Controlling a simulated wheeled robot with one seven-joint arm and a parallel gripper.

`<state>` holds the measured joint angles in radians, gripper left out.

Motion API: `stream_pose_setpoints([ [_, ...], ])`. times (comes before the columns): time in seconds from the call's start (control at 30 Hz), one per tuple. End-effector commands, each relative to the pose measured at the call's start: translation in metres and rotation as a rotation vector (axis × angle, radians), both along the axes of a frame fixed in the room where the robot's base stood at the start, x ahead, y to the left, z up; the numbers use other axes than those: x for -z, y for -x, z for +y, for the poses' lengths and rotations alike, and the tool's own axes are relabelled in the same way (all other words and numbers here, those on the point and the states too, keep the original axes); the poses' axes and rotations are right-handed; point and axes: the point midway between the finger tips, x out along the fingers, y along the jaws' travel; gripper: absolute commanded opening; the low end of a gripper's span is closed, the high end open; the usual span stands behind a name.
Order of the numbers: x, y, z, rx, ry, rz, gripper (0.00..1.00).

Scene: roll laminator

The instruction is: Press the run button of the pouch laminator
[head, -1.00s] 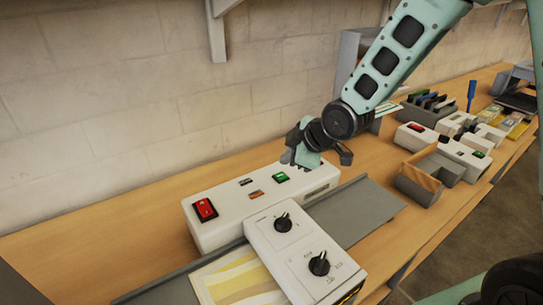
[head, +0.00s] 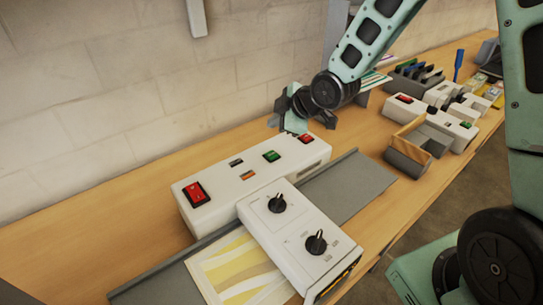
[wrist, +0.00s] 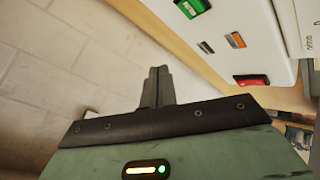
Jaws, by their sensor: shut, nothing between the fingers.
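The pouch laminator is a long white box (head: 225,193) on the bench. Its top has a red rocker switch (head: 197,195) at the left, a green button (head: 271,156) and a smaller red button (head: 305,139) at the right. I cannot read any button label. My gripper (head: 279,119) is at the back right of the laminator, on the wall side, apart from the buttons. Its fingers (wrist: 158,85) are together and empty in the wrist view.
A white unit with two black knobs (head: 300,235) sits across the front of the laminator. A striped sheet (head: 235,265) lies on the grey tray (head: 350,185). A grey box (head: 418,150) and smaller machines stand to the right. Bench left of the laminator is clear.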

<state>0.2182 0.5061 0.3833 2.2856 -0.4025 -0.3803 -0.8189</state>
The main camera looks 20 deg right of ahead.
Motion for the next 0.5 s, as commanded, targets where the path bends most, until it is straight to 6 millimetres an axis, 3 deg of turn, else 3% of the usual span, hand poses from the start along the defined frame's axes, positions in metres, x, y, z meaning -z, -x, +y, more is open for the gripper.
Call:
stream_pose_setpoints([
  [0.5,0.071,0.0,0.0,-0.001,0.0,0.001,0.0],
])
